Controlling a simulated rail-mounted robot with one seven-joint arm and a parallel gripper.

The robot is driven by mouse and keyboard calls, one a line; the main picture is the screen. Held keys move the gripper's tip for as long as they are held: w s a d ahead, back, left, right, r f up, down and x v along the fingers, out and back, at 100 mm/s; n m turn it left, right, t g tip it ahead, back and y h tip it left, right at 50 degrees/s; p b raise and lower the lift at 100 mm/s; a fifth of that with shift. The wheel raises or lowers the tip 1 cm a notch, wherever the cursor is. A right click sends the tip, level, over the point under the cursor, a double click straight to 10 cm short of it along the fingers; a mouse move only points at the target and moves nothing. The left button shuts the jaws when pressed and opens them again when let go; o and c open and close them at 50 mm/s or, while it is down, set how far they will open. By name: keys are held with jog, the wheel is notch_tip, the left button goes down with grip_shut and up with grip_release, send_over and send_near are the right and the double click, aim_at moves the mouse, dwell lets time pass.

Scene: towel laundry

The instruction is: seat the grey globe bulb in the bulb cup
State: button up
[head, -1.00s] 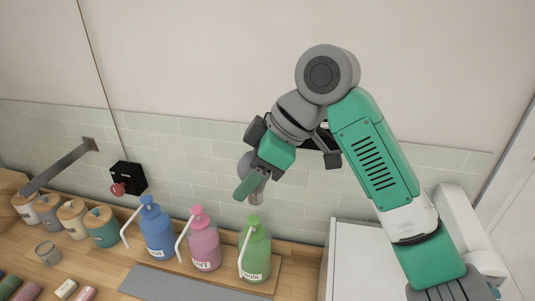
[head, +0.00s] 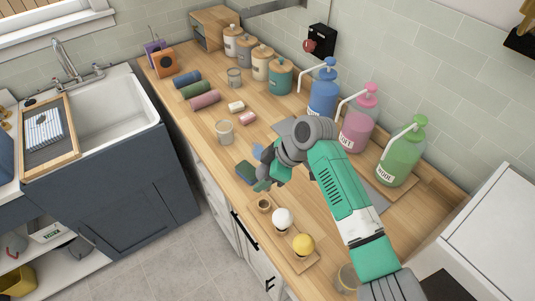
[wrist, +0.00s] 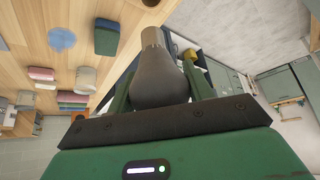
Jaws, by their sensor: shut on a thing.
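The grey globe bulb (wrist: 160,78) is held between the green fingers of my gripper (wrist: 158,92) in the wrist view, its narrow metal base pointing away from the palm. In the head view my gripper (head: 262,172) is over the front part of the counter, mostly covered by my arm; I cannot clearly make out the bulb there. A small empty-looking wooden cup (head: 264,206), apparently the bulb cup, stands at the end of a wooden board, just below my gripper in the picture. The bulb is apart from it.
A white bulb (head: 283,217) and a yellow bulb (head: 303,244) sit on the same board (head: 283,239). A dark green block (head: 245,172) lies close to my gripper. Blue (head: 323,92), pink (head: 358,122) and green (head: 402,154) pump bottles stand behind. A beige cup (head: 224,132) stands farther left.

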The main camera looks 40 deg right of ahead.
jog(key=shift+w+a+f, duration=0.15)
jog(key=shift+a+f, duration=0.35)
jog(key=shift+f, duration=0.15)
jog(key=shift+f+b, duration=2.2)
jog(key=shift+f, duration=0.75)
jog(key=shift+f+b, duration=0.65)
jog(key=shift+f, duration=0.7)
jog(key=o, duration=1.1)
jog(key=p+v, duration=0.1)
jog(key=v, duration=0.7)
jog(key=shift+d, duration=0.1)
jog(key=shift+w+f, duration=0.1)
